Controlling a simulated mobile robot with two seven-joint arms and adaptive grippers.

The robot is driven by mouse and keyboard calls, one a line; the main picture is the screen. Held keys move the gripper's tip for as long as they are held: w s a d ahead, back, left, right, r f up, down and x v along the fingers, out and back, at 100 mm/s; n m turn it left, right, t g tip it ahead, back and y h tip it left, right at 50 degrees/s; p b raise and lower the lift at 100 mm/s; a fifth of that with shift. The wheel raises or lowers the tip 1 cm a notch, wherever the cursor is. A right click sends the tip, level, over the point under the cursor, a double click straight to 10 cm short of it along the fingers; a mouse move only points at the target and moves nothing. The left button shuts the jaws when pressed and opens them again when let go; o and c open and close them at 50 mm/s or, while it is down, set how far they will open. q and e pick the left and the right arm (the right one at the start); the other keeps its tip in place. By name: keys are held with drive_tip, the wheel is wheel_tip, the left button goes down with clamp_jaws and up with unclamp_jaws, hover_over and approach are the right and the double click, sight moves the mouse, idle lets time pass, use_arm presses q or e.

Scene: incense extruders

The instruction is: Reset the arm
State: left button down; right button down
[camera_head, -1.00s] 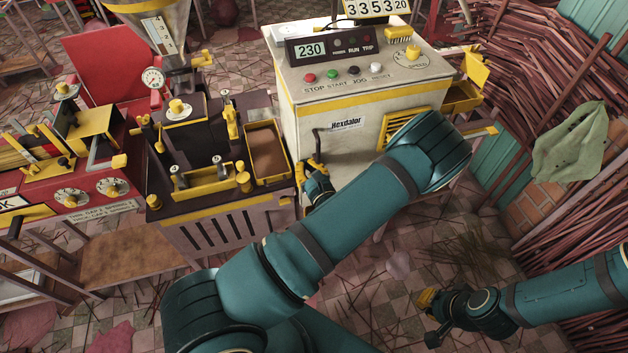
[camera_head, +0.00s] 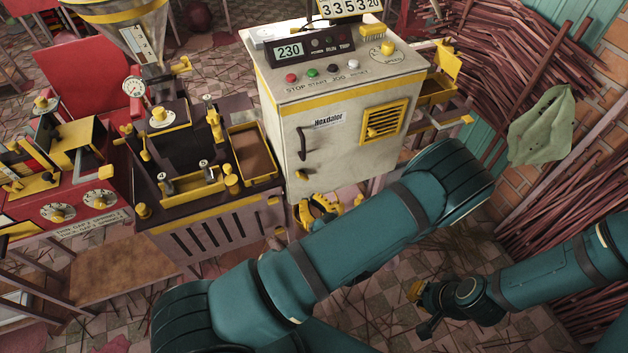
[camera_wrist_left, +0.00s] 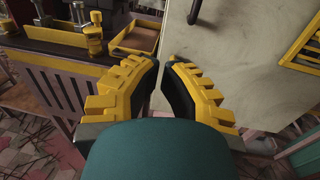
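My left arm crosses the head view from the bottom left, bends at the right and comes back to my left gripper (camera_head: 318,212). The gripper is in front of the lower edge of the cream control cabinet (camera_head: 345,150). In the left wrist view its yellow-padded fingers (camera_wrist_left: 163,62) are a little apart with nothing between them, apart from the cabinet face beyond. My right gripper (camera_head: 414,291) is low at the right over the floor. Only part of it shows, and its finger opening cannot be made out.
The cabinet's dark door handle (camera_head: 302,143) is above my left gripper. A dark extruder bench with a yellow-rimmed tray (camera_head: 276,147) stands left of it. Stick bundles (camera_head: 590,200) and a green cloth (camera_head: 541,125) line the right. Open floor lies below the cabinet.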

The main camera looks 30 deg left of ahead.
use_arm(q)
drive_tip(key=shift+s, duration=0.1)
drive_tip(key=s+d+f+n+g+h, duration=0.1)
drive_tip(key=s+f+n+g+h, duration=0.3)
drive_tip(key=s+n+g, duration=0.35)
drive_tip(key=s+d+f+n+g+h, duration=0.1)
drive_tip(key=s+f+n+g+h, duration=0.25)
drive_tip(key=s+g, duration=0.6)
drive_tip(key=s+d+f+n+t+h, duration=0.1)
drive_tip(key=s+d+n+t+h, duration=0.1)
drive_tip(key=d+n+h, duration=0.7)
drive_tip(key=w+d+r+n+t+h, duration=0.1)
drive_tip(key=w+r+n+t+h, duration=0.1)
drive_tip(key=w+n+t, duration=0.4)
drive_tip(key=w, duration=0.5)
drive_tip(key=shift+d+r+t, duration=0.3)
drive_tip(key=shift+d+t, duration=0.05)
drive_tip(key=shift+t, duration=0.05)
